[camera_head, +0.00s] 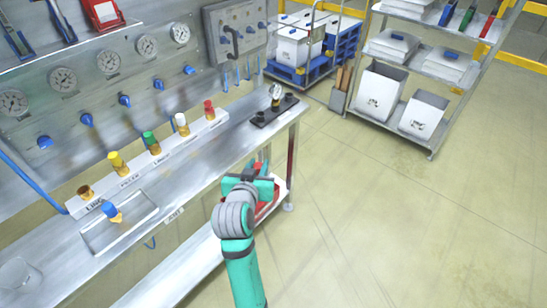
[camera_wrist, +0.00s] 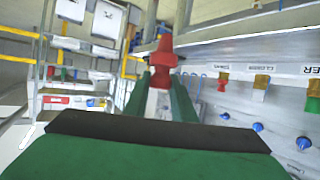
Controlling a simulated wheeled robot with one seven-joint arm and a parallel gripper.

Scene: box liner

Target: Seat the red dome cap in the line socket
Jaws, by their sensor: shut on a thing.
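My gripper (camera_wrist: 166,95) is shut on the red dome cap (camera_wrist: 163,55), which shows between the green fingertips in the wrist view. In the head view my gripper (camera_head: 256,172) is beside the front edge of the bench, near its right end, and mostly hides the cap. The line socket (camera_head: 85,192) is an open brass-coloured fitting at the left end of the labelled strip, well away from my gripper. The cap and socket are apart.
Yellow (camera_head: 117,162), green (camera_head: 151,142), white (camera_head: 181,123) and red (camera_head: 209,110) caps stand along the strip. A blue-topped piece (camera_head: 111,211) lies in a shallow tray (camera_head: 92,243). A black holder (camera_head: 262,118) stands at the bench's right end. Open floor lies right.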

